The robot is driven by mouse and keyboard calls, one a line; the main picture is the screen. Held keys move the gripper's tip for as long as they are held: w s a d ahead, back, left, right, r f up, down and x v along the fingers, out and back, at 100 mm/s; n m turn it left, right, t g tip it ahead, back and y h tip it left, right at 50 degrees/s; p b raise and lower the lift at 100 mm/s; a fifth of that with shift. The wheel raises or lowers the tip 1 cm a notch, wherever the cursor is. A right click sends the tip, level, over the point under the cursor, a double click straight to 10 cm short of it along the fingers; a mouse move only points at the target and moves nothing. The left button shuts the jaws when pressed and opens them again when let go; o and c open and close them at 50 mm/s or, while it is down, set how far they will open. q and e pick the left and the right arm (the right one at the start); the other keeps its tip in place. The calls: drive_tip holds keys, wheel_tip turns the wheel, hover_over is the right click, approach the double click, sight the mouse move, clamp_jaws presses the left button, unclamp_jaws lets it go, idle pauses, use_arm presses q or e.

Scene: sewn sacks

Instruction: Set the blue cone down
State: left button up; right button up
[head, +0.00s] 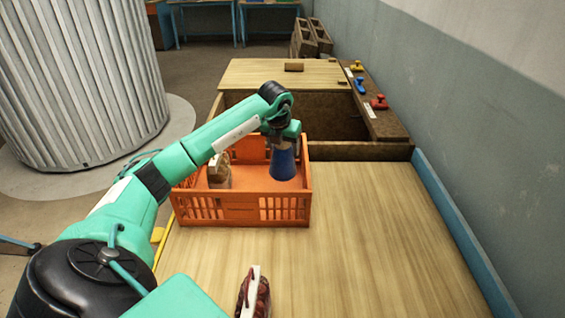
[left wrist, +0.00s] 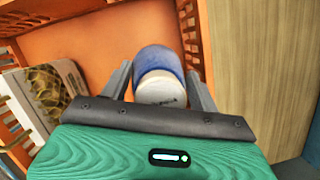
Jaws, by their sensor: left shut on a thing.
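The blue cone (head: 283,163) is in the orange crate (head: 240,212), toward its right side, with its narrow end up. My left gripper (head: 282,143) is above it and shut on its upper part. In the left wrist view the blue cone (left wrist: 158,72) with a pale, lettered top sits between the two fingers of my left gripper (left wrist: 160,84). Whether its base touches the crate floor cannot be told. My right gripper is not in view.
A brown and white packet (head: 219,172) stands in the crate's left part. A dark red item (head: 254,292) lies near the table's front. The wooden tabletop (head: 350,240) is clear on the right. Red, blue and yellow pieces (head: 379,102) sit on a ledge behind.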

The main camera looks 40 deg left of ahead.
sight(283, 165)
use_arm(q)
wheel_tip(283, 165, down, 7)
drive_tip(key=shift+r+p, duration=0.1)
drive_tip(key=shift+p, duration=0.3)
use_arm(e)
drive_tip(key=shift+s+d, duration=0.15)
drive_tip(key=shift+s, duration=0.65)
use_arm(q)
drive_tip(key=shift+f, duration=0.25)
drive_tip(key=o, duration=1.1)
drive_tip(key=shift+o, duration=1.3)
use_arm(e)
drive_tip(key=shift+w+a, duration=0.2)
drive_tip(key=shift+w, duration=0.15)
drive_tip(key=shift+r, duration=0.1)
